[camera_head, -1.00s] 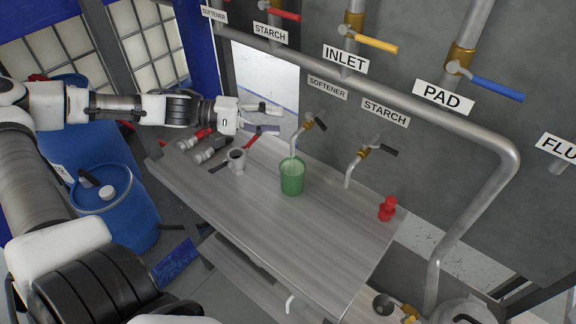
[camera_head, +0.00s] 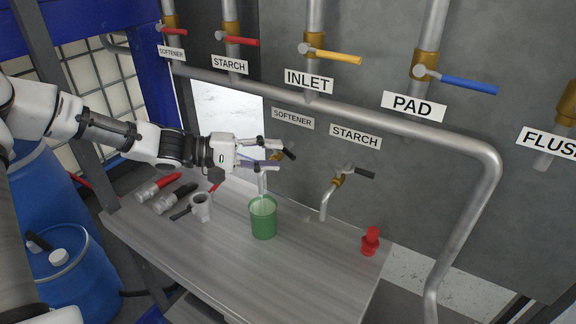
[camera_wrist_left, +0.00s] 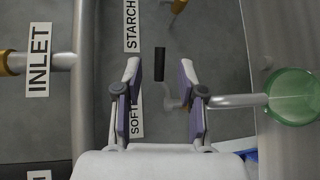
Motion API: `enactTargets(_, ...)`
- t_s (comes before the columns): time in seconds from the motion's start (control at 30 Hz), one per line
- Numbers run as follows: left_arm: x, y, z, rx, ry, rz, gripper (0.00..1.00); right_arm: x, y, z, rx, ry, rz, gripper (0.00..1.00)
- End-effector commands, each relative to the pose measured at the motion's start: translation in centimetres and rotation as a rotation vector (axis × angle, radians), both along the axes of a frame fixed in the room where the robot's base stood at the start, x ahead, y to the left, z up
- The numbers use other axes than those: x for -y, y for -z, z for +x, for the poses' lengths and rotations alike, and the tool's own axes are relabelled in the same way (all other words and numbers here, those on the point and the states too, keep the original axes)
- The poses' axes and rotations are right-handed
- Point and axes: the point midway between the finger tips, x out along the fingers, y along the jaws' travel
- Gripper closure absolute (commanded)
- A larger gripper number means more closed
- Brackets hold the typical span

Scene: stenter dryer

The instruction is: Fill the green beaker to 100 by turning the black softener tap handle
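The green beaker (camera_head: 263,220) stands upright on the bench under the softener tap's spout. It also shows at the right of the left wrist view (camera_wrist_left: 292,97). Its fill level is not readable. The black softener tap handle (camera_head: 289,154) sticks out just beyond my left fingertips in the head view. My left gripper (camera_head: 272,153) is open, and in the left wrist view its fingers (camera_wrist_left: 160,76) stand apart on either side of the black handle (camera_wrist_left: 160,62). I see no clear contact. The tap body is partly hidden by the fingers. My right gripper is not in view.
The starch tap (camera_head: 337,183), with its own black handle, is right of the beaker. A red object (camera_head: 370,241) stands at the bench's right end. A grey-white mug (camera_head: 201,207) and red- and black-handled tools lie left. A pipe (camera_head: 400,123) runs above.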

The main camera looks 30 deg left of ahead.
Motion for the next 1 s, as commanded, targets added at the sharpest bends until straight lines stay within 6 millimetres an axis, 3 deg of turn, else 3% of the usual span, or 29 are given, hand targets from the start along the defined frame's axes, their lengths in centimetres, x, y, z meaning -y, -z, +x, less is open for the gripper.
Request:
enactTargets(0.23, 2.9, 0.9, 2.2, -0.001, 0.001, 0.004, 0.60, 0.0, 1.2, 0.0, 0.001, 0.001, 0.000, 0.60)
enactTargets(0.57, 3.4, 0.7, 2.6, 0.002, -0.001, 0.001, 0.60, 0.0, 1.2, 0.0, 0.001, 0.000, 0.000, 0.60)
enactTargets(0.67, 3.4, 0.7, 2.6, 0.002, -0.001, 0.001, 0.96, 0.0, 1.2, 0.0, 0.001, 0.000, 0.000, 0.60)
enactTargets(0.7, 3.4, 0.7, 2.6, 0.002, -0.001, 0.001, 1.00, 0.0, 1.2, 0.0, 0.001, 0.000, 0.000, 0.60)
enactTargets(1.0, 3.6, 0.5, 3.1, -0.003, -0.002, 0.002, 1.00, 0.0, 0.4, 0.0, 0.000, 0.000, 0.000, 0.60)
